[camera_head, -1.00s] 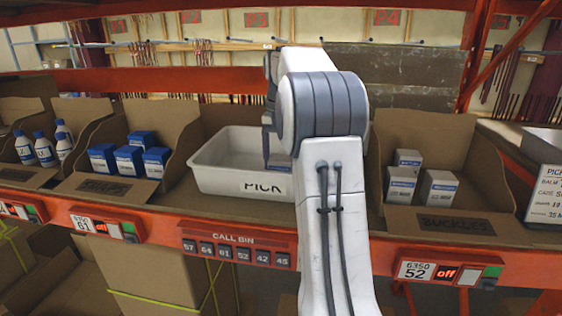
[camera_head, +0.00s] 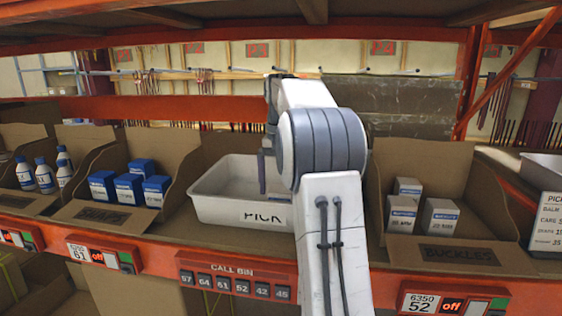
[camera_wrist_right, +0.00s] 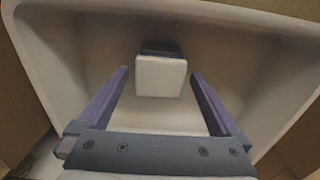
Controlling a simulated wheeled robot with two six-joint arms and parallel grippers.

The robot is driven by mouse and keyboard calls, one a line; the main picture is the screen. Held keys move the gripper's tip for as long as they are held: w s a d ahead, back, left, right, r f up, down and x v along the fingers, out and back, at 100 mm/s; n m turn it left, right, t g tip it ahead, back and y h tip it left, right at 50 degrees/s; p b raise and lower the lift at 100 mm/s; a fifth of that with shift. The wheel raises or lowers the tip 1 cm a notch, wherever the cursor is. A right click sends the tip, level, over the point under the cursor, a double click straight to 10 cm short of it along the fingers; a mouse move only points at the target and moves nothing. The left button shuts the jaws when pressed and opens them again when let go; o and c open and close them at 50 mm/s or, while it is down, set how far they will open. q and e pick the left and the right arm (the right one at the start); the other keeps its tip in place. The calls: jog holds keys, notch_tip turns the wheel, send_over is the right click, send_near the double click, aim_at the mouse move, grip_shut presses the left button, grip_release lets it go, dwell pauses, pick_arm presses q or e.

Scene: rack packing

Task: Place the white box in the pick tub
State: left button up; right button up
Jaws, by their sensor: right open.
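A white box (camera_wrist_right: 160,76) with a dark far side lies inside the white pick tub (camera_wrist_right: 50,70) in the right wrist view. My right gripper (camera_wrist_right: 160,88) is open, its two purple fingers either side of the box with a gap on each side. In the head view the pick tub (camera_head: 222,209) stands on the shelf, and my right gripper (camera_head: 263,172) hangs at its right part. The box in the tub does not show there. My left gripper is not in view.
Several white boxes (camera_head: 438,219) stand in the cardboard Buckles bin at the right. Blue-and-white boxes (camera_head: 129,189) and white bottles (camera_head: 44,177) fill bins at the left. An orange shelf beam (camera_head: 350,275) runs along the front.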

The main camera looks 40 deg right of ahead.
notch_tip(320, 180, up, 10)
jog(key=p, duration=0.2)
jog(key=s+a+f+n, duration=0.1)
jog(key=a+f+n, duration=0.3)
jog(key=a, duration=0.9)
jog(key=a+f+n, duration=0.4)
jog(key=a, duration=1)
jog(key=s+a+f+n, duration=0.5)
jog(key=s+a+f, duration=0.35)
jog(key=s, duration=0.35)
jog(key=s+a+f+n, duration=0.1)
jog(key=s+f+n, duration=0.1)
jog(key=s, duration=0.3)
jog(key=s+f+n+y, duration=0.1)
jog(key=s+f+n, duration=0.1)
jog(key=s+f, duration=0.3)
jog(key=shift+s+a, duration=0.4)
jog(key=shift+s, duration=0.35)
